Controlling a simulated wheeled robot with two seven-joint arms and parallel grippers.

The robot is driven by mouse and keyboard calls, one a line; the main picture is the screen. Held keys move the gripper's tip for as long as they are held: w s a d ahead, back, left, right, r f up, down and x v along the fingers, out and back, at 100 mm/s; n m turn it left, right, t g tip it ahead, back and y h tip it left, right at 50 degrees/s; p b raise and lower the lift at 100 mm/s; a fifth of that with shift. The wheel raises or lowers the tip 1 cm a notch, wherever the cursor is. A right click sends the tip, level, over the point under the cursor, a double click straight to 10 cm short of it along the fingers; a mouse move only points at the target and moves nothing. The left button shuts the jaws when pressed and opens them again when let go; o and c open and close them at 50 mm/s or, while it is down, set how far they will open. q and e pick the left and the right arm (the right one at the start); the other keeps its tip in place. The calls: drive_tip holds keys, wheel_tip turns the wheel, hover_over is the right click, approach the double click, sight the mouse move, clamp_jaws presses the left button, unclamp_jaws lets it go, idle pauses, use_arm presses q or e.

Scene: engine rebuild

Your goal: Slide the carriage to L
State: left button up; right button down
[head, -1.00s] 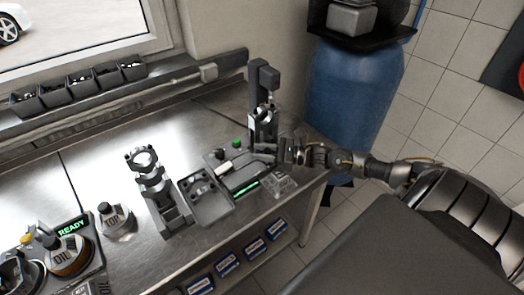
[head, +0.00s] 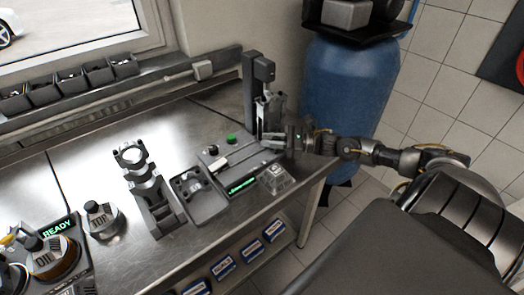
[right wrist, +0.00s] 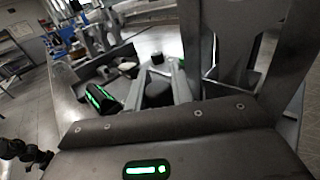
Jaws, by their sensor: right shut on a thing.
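The tester stands near the bench's right end, with a dark upright column (head: 251,95) and a flat grey base (head: 222,152). The carriage appears to be the dark block (right wrist: 158,94) between my fingertips in the right wrist view. In the head view it is mostly hidden by my right gripper (head: 282,126), which is at the foot of the column. My right gripper is shut on this block. A green display (head: 242,184) is lit on the base's front. I cannot make out an L mark. My left gripper is not in view.
A clear box (head: 274,179) sits at the bench's front edge. Left of the base are a grey tray (head: 207,204) and a stand with metal rings (head: 150,190). A blue barrel (head: 345,90) stands behind my right arm. Bare steel (head: 90,165) lies on the left.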

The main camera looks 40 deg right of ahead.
drive_tip(key=shift+d+f+b, duration=0.15)
drive_tip(key=shift+d+b, duration=0.25)
drive_tip(key=shift+d, duration=0.35)
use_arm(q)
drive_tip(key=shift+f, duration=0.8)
use_arm(e)
drive_tip(key=shift+d+r, duration=0.1)
drive_tip(key=shift+r, duration=0.1)
drive_tip(key=c, duration=1.5)
unclamp_jaws()
drive_tip(key=shift+d, duration=0.15)
drive_tip(key=shift+s+d+f, duration=0.2)
drive_tip(key=shift+s+d, duration=0.15)
drive_tip(key=shift+s, duration=0.05)
drive_tip(key=v, duration=0.9)
drive_tip(key=shift+s+d+r+b, duration=0.2)
drive_tip(key=shift+s+d+b, duration=0.1)
drive_tip(key=shift+b, duration=0.1)
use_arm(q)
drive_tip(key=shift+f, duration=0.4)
